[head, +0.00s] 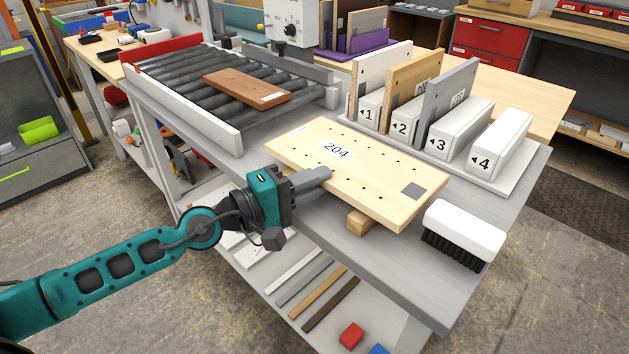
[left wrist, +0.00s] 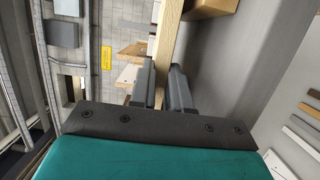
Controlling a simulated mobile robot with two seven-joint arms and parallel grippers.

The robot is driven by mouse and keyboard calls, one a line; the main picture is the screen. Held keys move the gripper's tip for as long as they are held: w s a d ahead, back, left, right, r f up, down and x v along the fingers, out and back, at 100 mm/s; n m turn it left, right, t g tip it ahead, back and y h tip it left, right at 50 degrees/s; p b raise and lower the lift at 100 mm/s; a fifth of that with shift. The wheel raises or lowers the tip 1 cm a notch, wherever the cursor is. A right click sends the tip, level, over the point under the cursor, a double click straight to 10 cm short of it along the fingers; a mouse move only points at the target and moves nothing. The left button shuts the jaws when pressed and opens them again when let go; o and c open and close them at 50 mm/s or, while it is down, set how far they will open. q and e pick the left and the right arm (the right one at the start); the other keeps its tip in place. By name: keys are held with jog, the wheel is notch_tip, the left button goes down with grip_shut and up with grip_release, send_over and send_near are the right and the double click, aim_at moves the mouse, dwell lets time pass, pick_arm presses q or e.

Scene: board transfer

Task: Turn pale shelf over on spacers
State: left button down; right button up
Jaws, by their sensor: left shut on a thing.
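The pale shelf (head: 360,170), marked 204, lies face up on the grey bench, with rows of small holes and a dark grey square patch at its right end. One wooden spacer (head: 358,221) shows under its near edge; any other is hidden beneath it. My left gripper (head: 322,174) is at the shelf's near long edge. In the left wrist view its two fingers (left wrist: 162,88) stand on either side of the pale edge (left wrist: 166,35), shut on it. A wooden block (left wrist: 208,6) shows beside the edge there. My right gripper is not in view.
A black-bristled brush (head: 464,232) lies just right of the shelf. Behind it a numbered rack (head: 485,180) holds several upright boards. A roller conveyor (head: 180,85) with a brown board (head: 247,87) is at the back left. Bare bench (head: 400,262) lies in front.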

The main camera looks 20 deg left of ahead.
pick_arm(q)
jog(key=shift+f, duration=0.25)
jog(key=shift+f+b, duration=0.3)
jog(key=shift+b, duration=0.2)
dwell(0.3)
jog(key=c, duration=1)
grip_release()
jog(key=shift+o, duration=0.2)
jog(key=shift+f, duration=0.2)
